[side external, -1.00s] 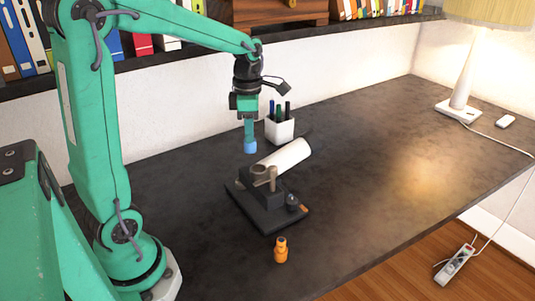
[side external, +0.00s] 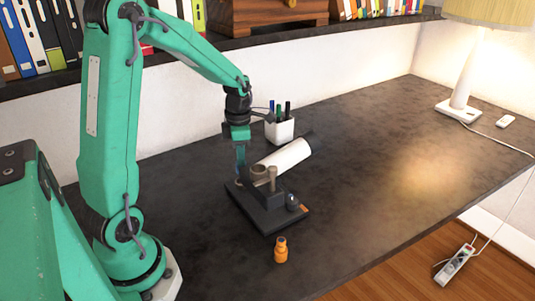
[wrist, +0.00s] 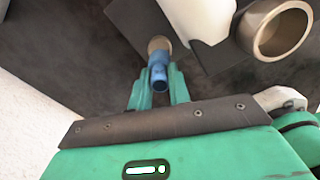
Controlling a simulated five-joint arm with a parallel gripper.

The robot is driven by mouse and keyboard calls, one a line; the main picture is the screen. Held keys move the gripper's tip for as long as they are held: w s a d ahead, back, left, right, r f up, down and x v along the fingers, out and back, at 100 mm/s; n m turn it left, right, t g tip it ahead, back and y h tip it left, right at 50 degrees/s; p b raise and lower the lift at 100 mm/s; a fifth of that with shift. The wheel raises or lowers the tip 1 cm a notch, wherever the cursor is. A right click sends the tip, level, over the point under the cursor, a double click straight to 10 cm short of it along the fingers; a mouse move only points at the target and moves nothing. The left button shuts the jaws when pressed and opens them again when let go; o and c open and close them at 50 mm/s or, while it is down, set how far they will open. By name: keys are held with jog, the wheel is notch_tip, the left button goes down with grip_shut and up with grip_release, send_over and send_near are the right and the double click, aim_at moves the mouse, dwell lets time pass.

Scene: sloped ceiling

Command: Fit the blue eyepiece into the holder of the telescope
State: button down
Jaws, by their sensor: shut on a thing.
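The telescope (side external: 286,158) has a white tube on a dark base, with a round, open, brownish holder ring at its near end. My gripper (side external: 240,164) is low beside the left of that ring, fingers pointing down. In the wrist view my gripper (wrist: 158,88) is shut on the blue eyepiece (wrist: 158,72). A tan round end shows just beyond the blue part; I cannot tell whether it belongs to the eyepiece. A large pale ring (wrist: 282,30) is to the right, apart from the eyepiece. In the side view the eyepiece is mostly hidden.
An orange bottle-like piece (side external: 281,250) stands on the dark table (side external: 390,165) in front of the base. A white pen cup (side external: 280,130) stands behind the telescope. A lamp (side external: 460,85) is far right.

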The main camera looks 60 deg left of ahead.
jog(key=shift+f, duration=0.6)
jog(key=shift+f, duration=1.85)
jog(key=shift+f, duration=0.15)
jog(key=c, duration=1.3)
grip_release()
notch_tip(320, 180, up, 12)
jog(key=shift+r, duration=0.2)
